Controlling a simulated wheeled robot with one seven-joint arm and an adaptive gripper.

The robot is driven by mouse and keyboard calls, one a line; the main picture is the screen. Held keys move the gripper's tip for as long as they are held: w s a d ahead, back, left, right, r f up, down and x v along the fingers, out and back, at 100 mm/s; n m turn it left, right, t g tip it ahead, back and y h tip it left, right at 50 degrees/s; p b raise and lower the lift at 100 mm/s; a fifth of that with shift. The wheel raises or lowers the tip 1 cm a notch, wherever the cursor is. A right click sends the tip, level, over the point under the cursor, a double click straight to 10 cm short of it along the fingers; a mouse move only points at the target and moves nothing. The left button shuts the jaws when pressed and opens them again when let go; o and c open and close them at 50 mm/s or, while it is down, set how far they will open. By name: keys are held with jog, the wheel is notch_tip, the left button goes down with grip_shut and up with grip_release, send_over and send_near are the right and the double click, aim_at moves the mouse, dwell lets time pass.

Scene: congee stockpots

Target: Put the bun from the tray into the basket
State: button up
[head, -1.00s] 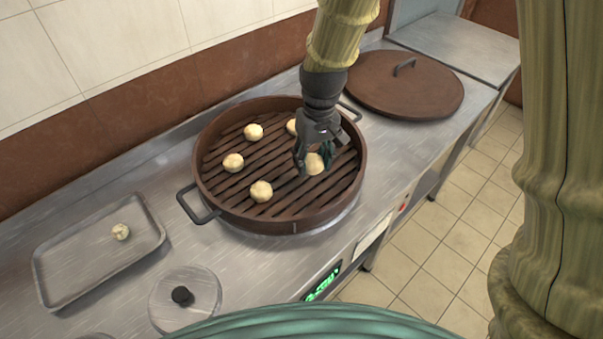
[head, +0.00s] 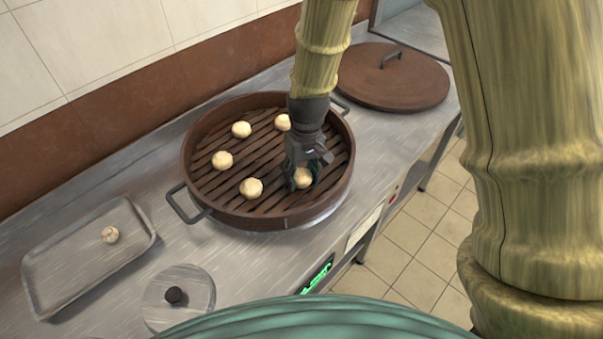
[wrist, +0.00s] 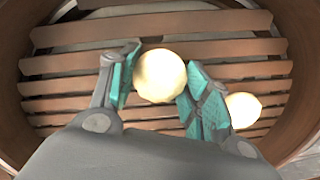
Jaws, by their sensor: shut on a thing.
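My gripper (head: 302,176) is down inside the round brown slatted basket (head: 190,172), at its front right. It is shut on a pale round bun (head: 303,179). The wrist view shows this bun (wrist: 160,76) between the teal finger pads, over the slats. Whether it touches the slats I cannot tell. Several other buns sit apart in the basket, one at the front (head: 251,188) and one at the left (head: 222,161). Another basket bun (wrist: 243,110) shows beside the right finger in the wrist view.
A brown lid (head: 398,85) with a handle lies at the back right. A small round metal lid (head: 195,300) with a black knob lies at the front left. The basket's side handle (head: 180,208) sticks out towards the tray. The wall runs behind the counter.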

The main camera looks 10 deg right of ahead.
aim_at(304, 172)
jog(key=shift+f, duration=0.15)
jog(key=o, duration=1)
jog(key=shift+c, duration=0.2)
notch_tip(304, 172, up, 12)
jog(key=shift+d, duration=0.35)
jog(key=shift+w, duration=0.1)
